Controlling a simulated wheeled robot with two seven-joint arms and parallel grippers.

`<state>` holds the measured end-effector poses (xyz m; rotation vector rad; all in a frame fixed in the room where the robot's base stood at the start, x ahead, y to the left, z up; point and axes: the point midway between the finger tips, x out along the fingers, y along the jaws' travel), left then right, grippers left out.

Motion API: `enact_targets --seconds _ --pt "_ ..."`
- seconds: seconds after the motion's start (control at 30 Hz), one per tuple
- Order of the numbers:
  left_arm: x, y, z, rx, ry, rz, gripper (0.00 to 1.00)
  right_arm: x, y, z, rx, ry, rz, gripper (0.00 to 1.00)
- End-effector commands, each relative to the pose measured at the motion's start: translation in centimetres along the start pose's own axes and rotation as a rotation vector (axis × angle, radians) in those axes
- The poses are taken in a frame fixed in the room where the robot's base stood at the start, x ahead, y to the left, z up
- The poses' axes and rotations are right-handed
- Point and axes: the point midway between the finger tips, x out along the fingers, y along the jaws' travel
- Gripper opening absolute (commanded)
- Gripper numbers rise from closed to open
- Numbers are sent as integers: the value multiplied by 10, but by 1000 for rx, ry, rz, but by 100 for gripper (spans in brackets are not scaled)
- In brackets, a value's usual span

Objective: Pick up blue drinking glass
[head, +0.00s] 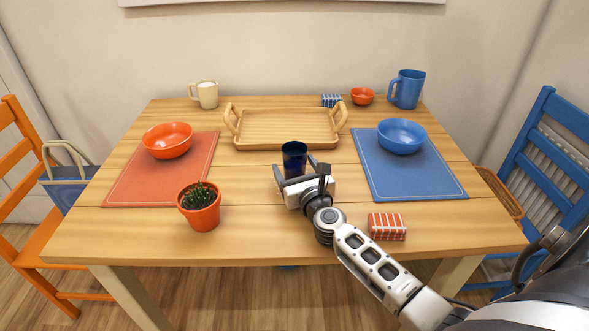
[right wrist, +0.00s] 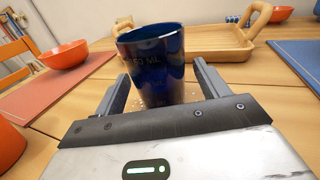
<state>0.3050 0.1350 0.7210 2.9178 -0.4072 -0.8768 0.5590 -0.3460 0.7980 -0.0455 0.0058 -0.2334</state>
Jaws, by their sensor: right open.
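The dark blue drinking glass (head: 294,158) stands upright near the middle of the table, in front of the wooden tray. My right gripper (head: 302,176) is at the glass, with its open fingers on either side of it. In the right wrist view the glass (right wrist: 155,65) stands between the two fingers of the right gripper (right wrist: 155,85), with a visible gap to the right finger. Whether the left finger touches it is hard to tell. The lower part of the glass is hidden by the gripper in the head view. My left gripper is not in view.
A wooden tray (head: 285,143) lies behind the glass. A cactus pot (head: 200,210) stands to the left, and a red striped box (head: 387,227) at front right. An orange bowl (head: 168,141) and a blue bowl (head: 402,137) sit on mats. A blue pitcher (head: 407,89) is at back right.

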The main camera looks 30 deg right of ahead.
Motion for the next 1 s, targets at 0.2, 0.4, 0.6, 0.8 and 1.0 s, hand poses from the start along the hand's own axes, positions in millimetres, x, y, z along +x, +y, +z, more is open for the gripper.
enact_targets --seconds 0.2,0.4,0.6,0.8,1.0 --pt "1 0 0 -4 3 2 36 14 0 0 -1 1 0 74" --pt "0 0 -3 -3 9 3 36 14 0 0 -1 1 0 63" --pt "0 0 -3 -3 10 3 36 14 0 0 -1 1 0 20" --pt "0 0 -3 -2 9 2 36 14 0 1 -1 -1 0 20" --pt "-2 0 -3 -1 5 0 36 14 0 4 0 -1 0 20"
